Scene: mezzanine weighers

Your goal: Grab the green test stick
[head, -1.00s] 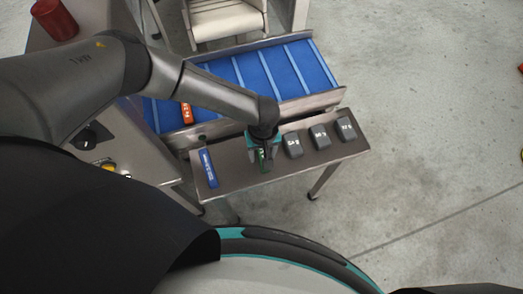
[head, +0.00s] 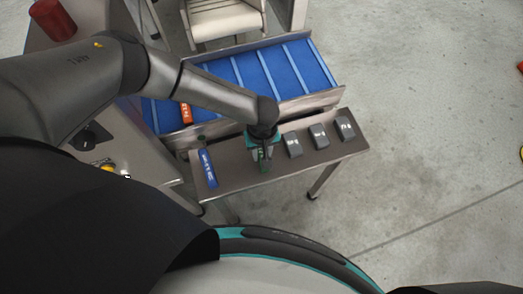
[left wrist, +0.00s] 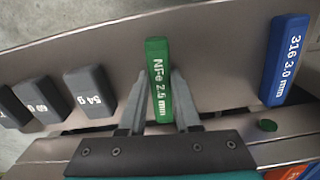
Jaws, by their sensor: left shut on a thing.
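The green test stick (left wrist: 157,70) carries white lettering and shows in the left wrist view between the two fingers of my left gripper (left wrist: 158,90). The fingers are shut on its sides. In the head view my left gripper (head: 263,155) is over the middle of the small metal shelf (head: 235,178), and the stick (head: 264,167) is mostly hidden under it. I cannot tell whether the stick still touches the shelf. My right gripper is not in view.
A blue stick (head: 207,168) lies left of the gripper on the shelf. Several grey weights, one nearest the gripper (head: 293,145), stand to the right. Behind is a blue belt conveyor (head: 255,72) with an orange stick (head: 187,113) on it. Open floor lies right.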

